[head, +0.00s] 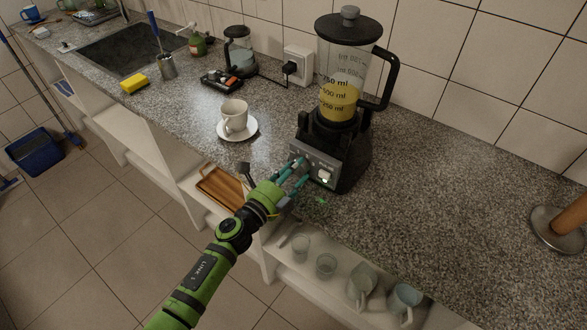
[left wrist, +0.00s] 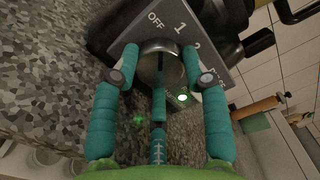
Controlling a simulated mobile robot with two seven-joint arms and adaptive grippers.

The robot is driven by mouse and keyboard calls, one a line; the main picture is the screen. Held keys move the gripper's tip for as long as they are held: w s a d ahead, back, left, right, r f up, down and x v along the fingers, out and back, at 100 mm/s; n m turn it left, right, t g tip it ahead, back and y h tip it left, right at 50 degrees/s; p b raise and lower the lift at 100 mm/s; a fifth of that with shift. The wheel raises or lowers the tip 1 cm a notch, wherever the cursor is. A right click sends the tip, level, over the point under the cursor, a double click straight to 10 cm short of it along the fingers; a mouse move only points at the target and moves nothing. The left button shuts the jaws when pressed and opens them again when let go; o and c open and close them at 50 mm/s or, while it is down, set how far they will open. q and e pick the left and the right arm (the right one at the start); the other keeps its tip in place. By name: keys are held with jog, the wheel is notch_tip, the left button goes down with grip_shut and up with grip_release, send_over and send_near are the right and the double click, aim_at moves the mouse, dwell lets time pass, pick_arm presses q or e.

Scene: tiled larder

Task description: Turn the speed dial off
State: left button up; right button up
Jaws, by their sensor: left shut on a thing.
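The blender (head: 338,135) stands on the granite counter, with yellow liquid in its clear jug. Its grey front panel faces the counter's front edge. In the left wrist view the round metal speed dial (left wrist: 160,68) sits on the panel below the marks OFF, 1, 2 and more that are partly covered. My left gripper (head: 298,165) reaches the panel from the front, and its teal fingers (left wrist: 160,72) are shut on the dial from both sides. A green light (left wrist: 182,97) glows beside the dial. I cannot tell which mark the dial points to. My right gripper is not in view.
A white cup (head: 234,115) on a saucer (head: 251,131) stands left of the blender. A wall socket (head: 298,66) with a plug is behind. Glasses and jugs (head: 361,289) stand on the shelf below. The counter right of the blender is clear up to a wooden-post holder (head: 556,228).

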pick_arm(q)
jog(key=shift+s+d+f+n+p, duration=0.1)
jog(key=shift+f+n+p, duration=0.05)
jog(key=shift+n, duration=0.4)
jog(key=shift+s+d+f+n+p, duration=0.1)
jog(key=shift+n+p, duration=0.05)
jog(key=shift+n, duration=0.4)
jog(key=o, duration=1.2)
jog(key=shift+c, duration=0.2)
jog(key=shift+r, duration=0.15)
jog(key=shift+a, duration=0.1)
jog(key=shift+s+a, duration=0.15)
jog(key=shift+a, duration=0.05)
jog(key=v, duration=1.1)
jog(key=shift+s, duration=0.25)
